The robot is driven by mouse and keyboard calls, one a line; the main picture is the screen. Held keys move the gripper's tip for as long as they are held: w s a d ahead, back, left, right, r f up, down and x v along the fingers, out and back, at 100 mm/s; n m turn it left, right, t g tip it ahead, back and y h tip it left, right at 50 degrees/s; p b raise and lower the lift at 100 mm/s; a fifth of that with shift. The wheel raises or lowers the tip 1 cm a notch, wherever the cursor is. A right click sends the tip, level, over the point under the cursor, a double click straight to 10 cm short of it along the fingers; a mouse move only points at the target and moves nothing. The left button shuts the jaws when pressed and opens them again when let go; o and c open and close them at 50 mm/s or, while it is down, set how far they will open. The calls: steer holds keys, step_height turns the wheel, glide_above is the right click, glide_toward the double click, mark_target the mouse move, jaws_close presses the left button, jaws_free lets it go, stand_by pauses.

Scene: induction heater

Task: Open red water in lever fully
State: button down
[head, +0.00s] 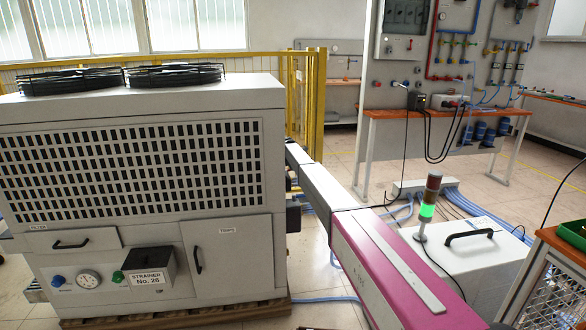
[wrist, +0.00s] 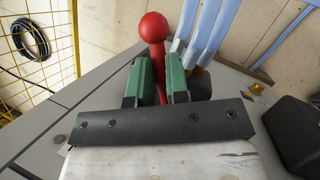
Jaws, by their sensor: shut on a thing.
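The red lever (wrist: 153,28) has a round ball knob and shows in the wrist view, top centre. Its shaft runs down between the two green fingers of my gripper (wrist: 160,72). My gripper is shut on the shaft, with the knob sticking out beyond the fingertips. The lower part of the lever and its pivot are hidden by the fingers and the dark gripper body. I cannot make out the lever or my gripper in the head view.
Light blue hoses (wrist: 208,32) run close to the right of the lever in the wrist view. A black part (wrist: 296,132) sits at the right. In the head view, a large grey cooling unit (head: 135,235) stands left and a signal lamp (head: 427,205) shows green.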

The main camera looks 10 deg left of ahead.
steer(key=shift+s, duration=0.1)
steer(key=shift+s+d+m+g+h, duration=0.15)
steer(key=shift+s+m+g+h, duration=0.15)
steer(key=shift+m, duration=0.65)
steer(key=shift+s+d+m+g+h, duration=0.2)
steer(key=shift+s+m+h, duration=0.2)
steer(key=shift+m, duration=0.5)
steer(key=shift+s+d+m+g+h, duration=0.2)
steer(key=shift+s+m+h, duration=0.15)
steer(key=shift+m, duration=0.6)
steer(key=shift+s, duration=0.1)
steer(key=c, duration=1.1)
jaws_free()
